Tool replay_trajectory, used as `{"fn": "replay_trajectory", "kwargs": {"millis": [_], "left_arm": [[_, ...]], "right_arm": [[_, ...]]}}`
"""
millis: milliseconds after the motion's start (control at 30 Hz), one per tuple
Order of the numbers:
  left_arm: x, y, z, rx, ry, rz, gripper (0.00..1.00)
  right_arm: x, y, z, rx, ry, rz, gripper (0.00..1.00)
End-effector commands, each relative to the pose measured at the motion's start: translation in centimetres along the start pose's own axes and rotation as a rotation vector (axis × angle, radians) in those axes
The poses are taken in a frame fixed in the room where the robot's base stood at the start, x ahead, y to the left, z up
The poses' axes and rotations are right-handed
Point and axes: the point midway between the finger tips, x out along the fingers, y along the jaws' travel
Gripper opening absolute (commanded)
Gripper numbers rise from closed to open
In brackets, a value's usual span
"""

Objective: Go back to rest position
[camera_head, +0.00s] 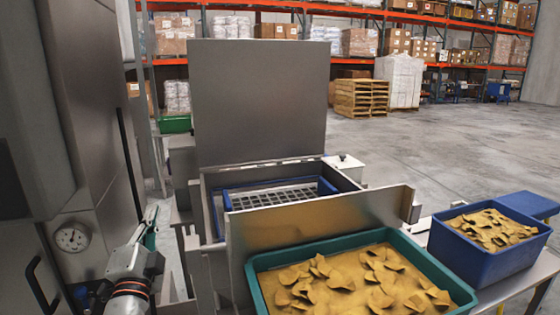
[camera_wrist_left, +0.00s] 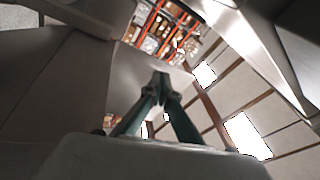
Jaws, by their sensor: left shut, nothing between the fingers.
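My left gripper (camera_head: 151,226) is at the lower left of the head view, pointing up beside the steel cabinet and left of the weigher. In the left wrist view its two green fingers (camera_wrist_left: 161,80) meet at the tips, with nothing between them. It is apart from the trays. My right gripper is not in view.
A steel machine with a raised lid (camera_head: 260,98) holds a blue-framed grid (camera_head: 228,200). A green tray (camera_head: 262,298) of yellow-brown chips is in front. A blue crate (camera_head: 484,262) of similar chips stands right. The steel cabinet (camera_head: 85,130) is close on the left; open floor lies behind.

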Motion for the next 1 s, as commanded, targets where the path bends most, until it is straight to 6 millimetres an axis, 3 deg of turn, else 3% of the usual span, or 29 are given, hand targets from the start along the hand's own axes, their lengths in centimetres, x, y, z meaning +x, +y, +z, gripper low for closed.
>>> {"fn": "replay_trajectory", "kwargs": {"millis": [33, 200, 400, 500, 700, 1000], "left_arm": [[-2.2, 2.1, 2.1, -0.031, -0.069, 0.064, 0.00], [-10.2, 8.1, 8.3, -0.111, -0.296, 0.284, 0.00], [-20.9, 13.2, 13.4, -0.152, -0.523, 0.541, 0.00], [-25.0, 14.4, 14.8, -0.155, -0.597, 0.635, 0.00], [-31.4, 15.7, 16.3, -0.155, -0.699, 0.779, 0.00], [-38.8, 16.4, 17.4, -0.150, -0.800, 0.947, 0.00]], "right_arm": [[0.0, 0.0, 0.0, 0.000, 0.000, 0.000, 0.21], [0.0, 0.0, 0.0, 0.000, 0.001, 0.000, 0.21], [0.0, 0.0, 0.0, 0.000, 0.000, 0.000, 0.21], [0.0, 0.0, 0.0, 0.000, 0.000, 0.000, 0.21], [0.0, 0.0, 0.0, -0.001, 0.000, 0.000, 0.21], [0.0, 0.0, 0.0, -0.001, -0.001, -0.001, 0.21]]}}
